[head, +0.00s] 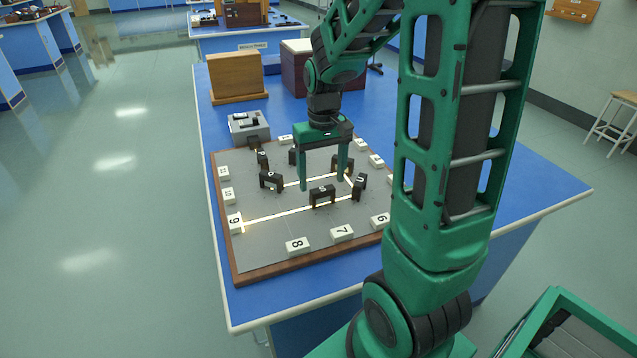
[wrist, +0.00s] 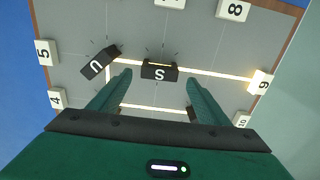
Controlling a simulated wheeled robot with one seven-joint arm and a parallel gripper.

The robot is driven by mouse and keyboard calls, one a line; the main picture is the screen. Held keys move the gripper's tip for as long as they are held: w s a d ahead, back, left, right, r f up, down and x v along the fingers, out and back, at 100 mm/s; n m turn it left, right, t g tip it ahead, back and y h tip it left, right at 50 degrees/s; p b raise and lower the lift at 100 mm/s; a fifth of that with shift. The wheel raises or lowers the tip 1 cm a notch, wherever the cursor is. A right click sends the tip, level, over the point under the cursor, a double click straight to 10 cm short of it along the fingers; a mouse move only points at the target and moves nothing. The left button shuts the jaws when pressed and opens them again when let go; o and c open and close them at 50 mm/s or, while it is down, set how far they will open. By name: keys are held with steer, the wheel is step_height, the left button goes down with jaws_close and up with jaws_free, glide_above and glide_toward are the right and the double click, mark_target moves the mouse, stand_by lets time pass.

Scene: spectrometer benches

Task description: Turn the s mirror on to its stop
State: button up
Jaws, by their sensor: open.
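The s mirror (head: 322,197) is a small black block with a white letter on the grey board (head: 275,250). In the wrist view the s mirror (wrist: 160,73) lies between the lines of my two fingertips, with clear gaps at both sides. My gripper (head: 323,184) is open, pointing down over the board just behind the s mirror in the head view. Its green fingers also show in the wrist view (wrist: 160,77). No touch shows. The fingertips' exact height above the board is hard to tell.
The u mirror (head: 359,187) stands close to the right of the s mirror. Another black mirror (head: 270,180) stands at the left. A bright beam reaches the white block 9 (head: 235,223). Numbered white blocks, such as 8 (head: 298,246), line the board. A grey box (head: 248,124) stands behind.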

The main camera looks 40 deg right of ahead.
mark_target(321, 188)
step_height(321, 188, up, 8)
stand_by(0.4)
stand_by(0.4)
steer(key=s+f+m, duration=0.2)
steer(key=s+m, duration=0.1)
steer(key=s, duration=1.8)
steer(key=shift+a+f, duration=0.2)
steer(key=shift+a, duration=0.2)
